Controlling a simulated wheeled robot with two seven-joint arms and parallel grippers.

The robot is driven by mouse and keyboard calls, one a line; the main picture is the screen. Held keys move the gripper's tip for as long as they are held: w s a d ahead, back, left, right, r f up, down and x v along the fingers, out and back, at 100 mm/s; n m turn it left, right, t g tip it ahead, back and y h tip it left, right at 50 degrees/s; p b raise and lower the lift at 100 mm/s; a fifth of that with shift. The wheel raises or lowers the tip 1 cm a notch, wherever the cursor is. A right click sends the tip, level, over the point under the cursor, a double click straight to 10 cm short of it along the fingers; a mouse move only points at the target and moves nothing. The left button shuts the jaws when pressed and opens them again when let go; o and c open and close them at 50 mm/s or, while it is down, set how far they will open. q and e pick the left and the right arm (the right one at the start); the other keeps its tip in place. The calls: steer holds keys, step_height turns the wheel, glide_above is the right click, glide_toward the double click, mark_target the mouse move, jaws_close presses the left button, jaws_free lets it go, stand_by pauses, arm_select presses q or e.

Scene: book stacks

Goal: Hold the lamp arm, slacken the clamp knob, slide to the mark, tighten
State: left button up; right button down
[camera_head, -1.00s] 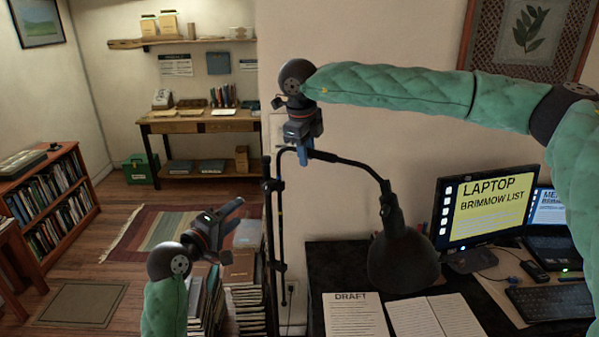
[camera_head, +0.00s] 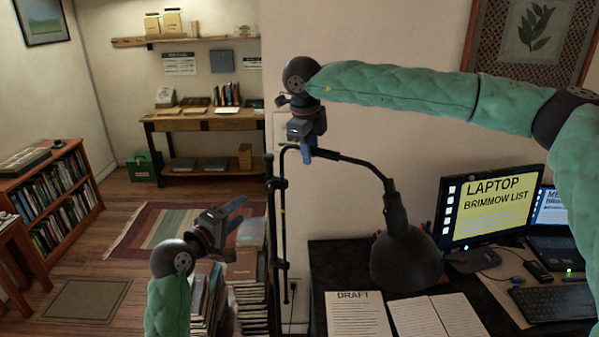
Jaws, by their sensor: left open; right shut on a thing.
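A black desk lamp has a round dark shade (camera_head: 406,262) hanging over the desk. Its thin lamp arm (camera_head: 352,162) runs up left from the shade to my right gripper (camera_head: 306,152), which is shut on it near its top end. A black upright pole (camera_head: 284,240) stands at the desk's left edge, with a dark clamp fitting (camera_head: 278,184) on it; I cannot make out the knob or a mark clearly. My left gripper (camera_head: 240,212) is open and empty, left of the pole and apart from it, above the book stacks.
Book stacks (camera_head: 253,300) stand on the floor beside the desk. On the desk (camera_head: 325,255) lie a DRAFT sheet (camera_head: 356,318) and an open notebook (camera_head: 438,318), near a monitor (camera_head: 488,215) and keyboard (camera_head: 553,303).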

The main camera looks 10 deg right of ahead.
mark_target(268, 188)
arm_select(q)
steer(key=w+d+n, duration=0.2)
steer(key=w+n, duration=0.1)
steer(key=n, duration=0.3)
steer(key=w+d+n, duration=0.3)
steer(key=n, duration=0.4)
steer(key=w+d+n, duration=0.2)
steer(key=w+n, duration=0.1)
steer(key=n, duration=0.4)
steer(key=shift+w+d+g+h, duration=0.25)
steer(key=shift+d+g+h, duration=0.05)
steer(key=shift+d, duration=0.1)
stand_by(0.3)
steer(key=c, duration=1)
steer(key=shift+o, duration=0.2)
